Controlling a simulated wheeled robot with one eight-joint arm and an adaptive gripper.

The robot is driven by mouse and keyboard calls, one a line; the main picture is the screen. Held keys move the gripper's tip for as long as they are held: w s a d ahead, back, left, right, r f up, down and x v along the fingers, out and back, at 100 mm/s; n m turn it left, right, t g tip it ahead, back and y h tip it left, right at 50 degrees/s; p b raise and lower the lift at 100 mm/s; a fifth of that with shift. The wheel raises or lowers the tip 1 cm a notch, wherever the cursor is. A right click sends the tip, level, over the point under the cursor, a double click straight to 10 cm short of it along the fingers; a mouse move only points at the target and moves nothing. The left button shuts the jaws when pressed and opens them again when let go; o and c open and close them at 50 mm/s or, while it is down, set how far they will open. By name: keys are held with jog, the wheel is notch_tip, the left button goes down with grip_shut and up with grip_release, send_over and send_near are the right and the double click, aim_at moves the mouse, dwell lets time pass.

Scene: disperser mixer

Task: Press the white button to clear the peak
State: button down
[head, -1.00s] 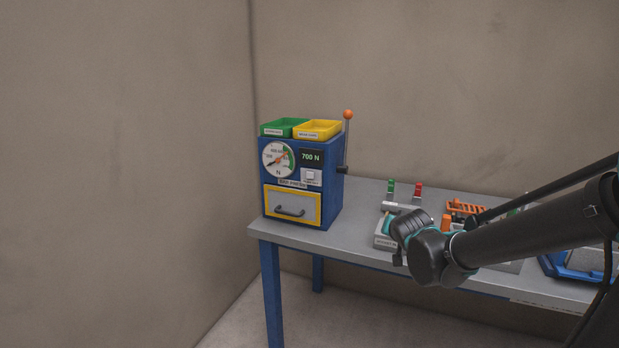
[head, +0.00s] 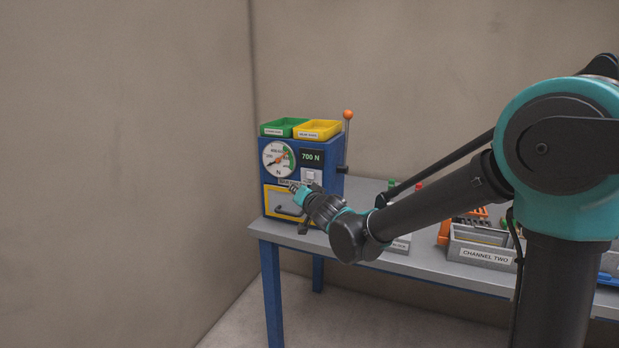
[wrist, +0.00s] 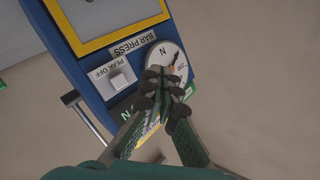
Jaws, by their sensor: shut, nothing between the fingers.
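The blue press box (head: 330,195) stands at the table's left end, with a round dial (head: 277,158) and a display (head: 311,157) reading 700 N. The white button (head: 311,175) sits below the display, just above my gripper in the head view. In the wrist view the white button (wrist: 118,80) is on a pale plate marked "PEAK OFF", left of my fingertips. My gripper (wrist: 165,90) is shut and empty, its tips in front of the dial's edge in that view. In the head view my gripper (head: 294,187) is in front of the box, partly covering the drawer front. Contact with the box cannot be told.
A lever with an orange knob (head: 348,115) rises at the box's right side. Green (head: 272,130) and yellow (head: 318,129) trays sit on top. A drawer handle (head: 287,210) is below the button. A grey bin marked "CHANNEL TWO" (head: 486,257) stands further right on the table.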

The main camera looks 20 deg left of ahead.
aim_at(310, 175)
jog(key=shift+w, duration=0.1)
jog(key=w, duration=0.8)
jog(key=shift+w+d, duration=0.3)
jog(key=shift+d, duration=0.1)
jog(key=shift+w, duration=0.2)
dwell(1.2)
jog(key=shift+w, duration=0.3)
jog(key=shift+w+d, duration=0.1)
jog(key=shift+w, duration=0.3)
dwell(0.7)
jog(key=shift+s, duration=0.9)
